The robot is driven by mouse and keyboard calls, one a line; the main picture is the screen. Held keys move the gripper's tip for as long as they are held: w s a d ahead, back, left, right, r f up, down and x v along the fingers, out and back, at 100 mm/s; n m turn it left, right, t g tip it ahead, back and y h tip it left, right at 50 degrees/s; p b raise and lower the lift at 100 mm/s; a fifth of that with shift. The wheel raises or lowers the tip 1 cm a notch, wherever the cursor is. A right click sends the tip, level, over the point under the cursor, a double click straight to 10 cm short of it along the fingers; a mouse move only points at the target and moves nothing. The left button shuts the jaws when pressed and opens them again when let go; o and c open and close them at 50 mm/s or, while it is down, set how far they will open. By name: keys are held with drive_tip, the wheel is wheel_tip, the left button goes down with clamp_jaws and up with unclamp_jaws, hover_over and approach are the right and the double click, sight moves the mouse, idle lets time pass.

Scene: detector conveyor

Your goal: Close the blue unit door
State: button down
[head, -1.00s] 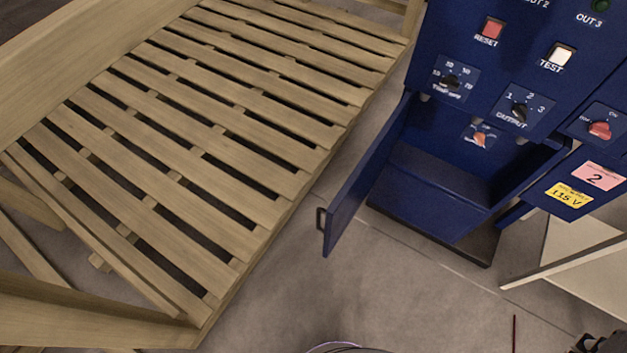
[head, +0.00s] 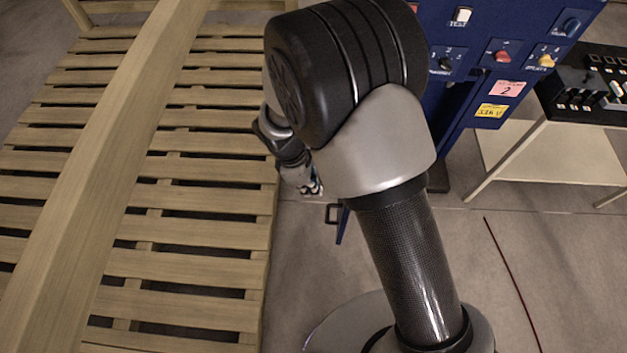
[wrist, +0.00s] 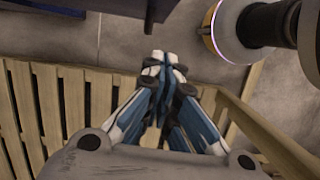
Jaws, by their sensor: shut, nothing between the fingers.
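The blue unit (head: 440,25) stands at the upper right in the head view, with red, white and orange controls on its front. My arm hides much of it. Its blue door stands open, and only its free lower end (head: 341,226) with the dark handle (head: 331,213) shows, just left of my arm. My gripper (head: 314,189) points down, a little left of and above the handle in the picture. It looks apart from the door. In the wrist view the fingertips (wrist: 159,60) are together and empty. A dark edge at the top there may be the door; I cannot tell.
A slatted wooden platform (head: 200,231) with a thick wooden beam (head: 115,150) fills the left, close beside my gripper. A pale table (head: 545,155) with black equipment (head: 590,95) stands at the right.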

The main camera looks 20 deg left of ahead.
drive_tip(key=d+f+b, duration=0.4)
drive_tip(key=d+f, duration=0.1)
drive_tip(key=f, duration=0.5)
drive_tip(key=shift+w+d+f+n, duration=0.3)
drive_tip(key=shift+w+d, duration=0.05)
drive_tip(key=shift+w, duration=0.1)
